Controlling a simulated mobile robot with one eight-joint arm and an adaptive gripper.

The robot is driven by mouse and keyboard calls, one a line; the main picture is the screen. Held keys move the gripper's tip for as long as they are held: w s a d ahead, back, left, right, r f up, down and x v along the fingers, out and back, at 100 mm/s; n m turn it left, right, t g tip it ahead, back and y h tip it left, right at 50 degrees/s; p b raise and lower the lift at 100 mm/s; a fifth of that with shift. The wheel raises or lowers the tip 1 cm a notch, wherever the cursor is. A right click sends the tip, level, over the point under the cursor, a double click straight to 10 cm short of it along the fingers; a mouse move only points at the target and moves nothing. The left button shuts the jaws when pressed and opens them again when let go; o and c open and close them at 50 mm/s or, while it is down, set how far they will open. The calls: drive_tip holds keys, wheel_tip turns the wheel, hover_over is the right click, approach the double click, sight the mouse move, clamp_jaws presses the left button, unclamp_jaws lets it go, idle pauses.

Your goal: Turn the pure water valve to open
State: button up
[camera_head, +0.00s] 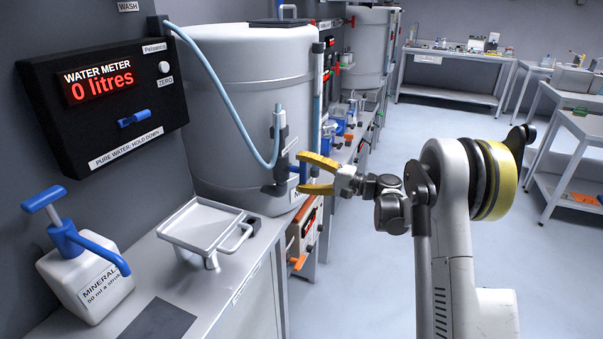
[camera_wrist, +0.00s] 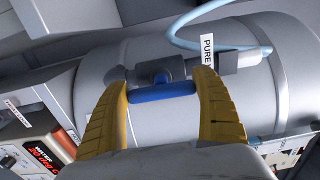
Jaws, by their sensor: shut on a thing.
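The pure water valve has a blue bar handle (camera_wrist: 162,92) on a dark fitting at the side of a big grey tank (camera_head: 250,90). A white tag reading PURE (camera_wrist: 207,50) is beside it in the wrist view. My gripper (camera_head: 300,173) has yellow fingers and is at the fitting low on the tank. In the wrist view the two fingers stand at the two ends of the blue handle, closed on it lengthwise. In the head view the fingers partly hide the handle.
A black panel (camera_head: 40,120) on the wall reads 0 litres and has a blue lever (camera_head: 134,118). A pale blue hose (camera_head: 222,85) runs to the fitting. A mineral bottle (camera_head: 85,280) with a blue pump and a metal tray (camera_head: 200,232) stand on the bench.

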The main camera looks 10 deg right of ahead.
drive_tip(key=shift+f, duration=0.1)
drive_tip(key=o, duration=1.2)
drive_tip(key=shift+c, duration=0.2)
drive_tip(key=v, duration=1.2)
drive_tip(key=shift+d, duration=0.1)
drive_tip(key=s+a+r+n+g+h, duration=0.1)
drive_tip(key=s+a+r+g+h, duration=0.15)
drive_tip(key=s+a, duration=0.35)
drive_tip(key=s+a+r+n+g+h, duration=0.1)
drive_tip(key=s+a+r+h, duration=0.1)
drive_tip(key=s+a+h, duration=0.3)
drive_tip(key=s+f+n+h, duration=0.2)
drive_tip(key=s+h, duration=0.1)
drive_tip(key=s, duration=0.8)
drive_tip(key=s+d+f+n+h, duration=0.1)
drive_tip(key=s+f+n+h, duration=0.1)
drive_tip(key=s, duration=1)
drive_tip(key=shift+f+n+h, duration=0.25)
drive_tip(key=shift+n+h, duration=0.45)
drive_tip(key=shift+h, duration=0.35)
